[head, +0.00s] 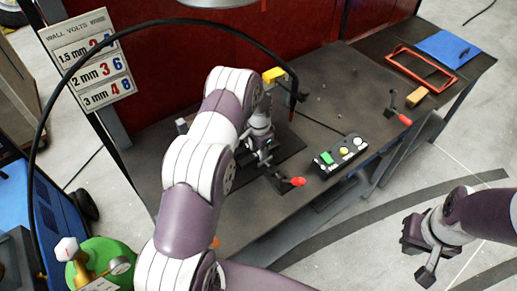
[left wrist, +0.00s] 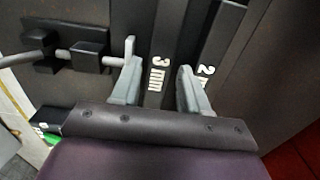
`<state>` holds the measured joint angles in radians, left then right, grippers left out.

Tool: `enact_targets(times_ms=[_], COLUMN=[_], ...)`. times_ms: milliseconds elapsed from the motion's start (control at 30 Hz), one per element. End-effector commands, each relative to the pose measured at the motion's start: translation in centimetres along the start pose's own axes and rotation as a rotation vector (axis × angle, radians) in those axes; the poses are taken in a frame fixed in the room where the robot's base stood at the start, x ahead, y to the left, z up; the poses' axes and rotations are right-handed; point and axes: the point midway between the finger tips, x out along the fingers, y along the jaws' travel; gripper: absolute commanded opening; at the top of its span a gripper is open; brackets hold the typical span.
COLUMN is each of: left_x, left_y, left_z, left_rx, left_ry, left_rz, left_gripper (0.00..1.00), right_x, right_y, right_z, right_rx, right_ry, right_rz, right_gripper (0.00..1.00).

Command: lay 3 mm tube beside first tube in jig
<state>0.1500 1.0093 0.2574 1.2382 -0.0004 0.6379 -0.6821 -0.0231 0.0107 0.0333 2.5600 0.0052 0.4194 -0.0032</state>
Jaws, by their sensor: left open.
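In the left wrist view a dark bar-like tube marked "3 mm" (left wrist: 172,40) runs up between the two grey fingers of my left gripper (left wrist: 160,80). The fingers are open, one on each side of it; I cannot tell whether they touch it. A second dark tube marked "2 mm" (left wrist: 225,40) lies to its right, apart from it. In the head view my left gripper (head: 260,150) is low over the bench, and my arm hides much of the jig area. My right gripper (head: 420,250) hangs empty off the bench's front; its opening is unclear.
A clamp (left wrist: 85,52) is left of the fingers. The bench (head: 340,95) carries a red-handled clamp (head: 290,181), another red-handled clamp (head: 400,115) and a button box (head: 340,153). A red frame (head: 420,68) lies at the far right. A wall sign (head: 88,60) stands behind left.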

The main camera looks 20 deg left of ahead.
Motion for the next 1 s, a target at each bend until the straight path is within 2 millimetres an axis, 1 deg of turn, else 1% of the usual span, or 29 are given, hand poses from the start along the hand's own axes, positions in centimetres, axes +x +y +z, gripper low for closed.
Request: enact_targets(times_ms=[67, 133, 400, 533, 667, 833, 900, 933, 967, 1000], left_x=[-0.9, -2.2, -9.1, -11.3, -12.3, -12.4, -12.4, -11.6, -10.6, -10.1], left_y=[0.1, 0.0, -0.2, -0.3, -0.3, -0.3, -0.7, -0.3, 0.3, 1.4], left_z=[0.0, -0.1, -0.1, -0.1, -0.1, -0.1, -0.5, -0.1, 0.7, 1.9], left_rx=[0.000, 0.000, 0.000, 0.000, -0.001, -0.009, -0.071, -0.123, -0.176, -0.242], left_ry=[-0.001, 0.001, 0.005, 0.003, 0.003, 0.003, 0.025, 0.023, 0.012, 0.006], left_rz=[0.003, 0.001, -0.002, -0.001, 0.000, 0.000, -0.017, -0.015, -0.006, -0.001], left_gripper=[0.56, 0.56, 0.56, 0.56, 0.56, 0.56, 0.56, 0.56, 0.56, 0.56], right_x=[0.5, 0.9, 2.8, 3.1, 3.2, 3.1, 3.1, 3.1, 3.1, 3.1], right_y=[0.0, 0.0, 0.0, 0.0, 0.0, 0.0, 0.0, 0.0, 0.0, 0.0], right_z=[0.1, 0.1, 0.3, 0.4, 0.4, 0.4, 0.4, 0.4, 0.4, 0.4], right_rx=[0.000, 0.000, 0.000, 0.000, 0.000, 0.000, 0.000, 0.000, 0.000, 0.000], right_ry=[0.000, 0.000, 0.000, 0.000, 0.000, 0.000, 0.000, 0.000, 0.000, 0.000], right_rz=[0.000, 0.000, 0.000, 0.000, 0.000, 0.000, 0.000, 0.000, 0.000, 0.000], right_gripper=[0.00, 0.00, 0.00, 0.00, 0.00, 0.00, 0.00, 0.00, 0.00, 0.00])
